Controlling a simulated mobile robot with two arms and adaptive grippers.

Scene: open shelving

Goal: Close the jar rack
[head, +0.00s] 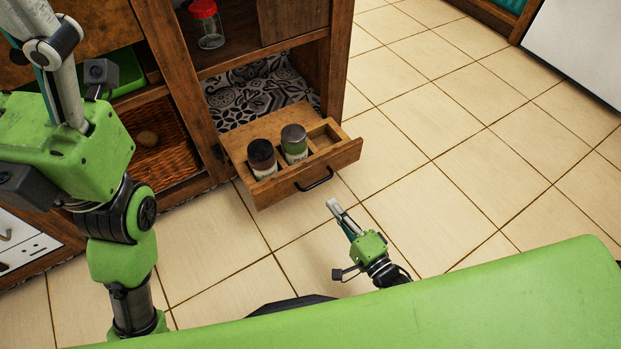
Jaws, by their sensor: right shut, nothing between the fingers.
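The jar rack (270,197) is a wooden pull-out drawer at the bottom of the shelving unit. It is pulled out over the floor and has a dark bar handle on its front. Two jars with dark lids stand in it, one on the left (262,158) and one in the middle (294,143); the right compartment looks empty. My right gripper (334,207) is shut and empty, in front of the drawer and a little below its handle in the picture, apart from it. My left arm stands at the left; its gripper fingers cannot be made out at the top left edge.
The wooden shelving frame (339,60) borders the drawer's opening. A red-lidded glass jar (209,25) stands on the shelf above. A wicker basket (160,150) and a green bin (128,70) are on the left. The tiled floor (440,150) to the right is clear.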

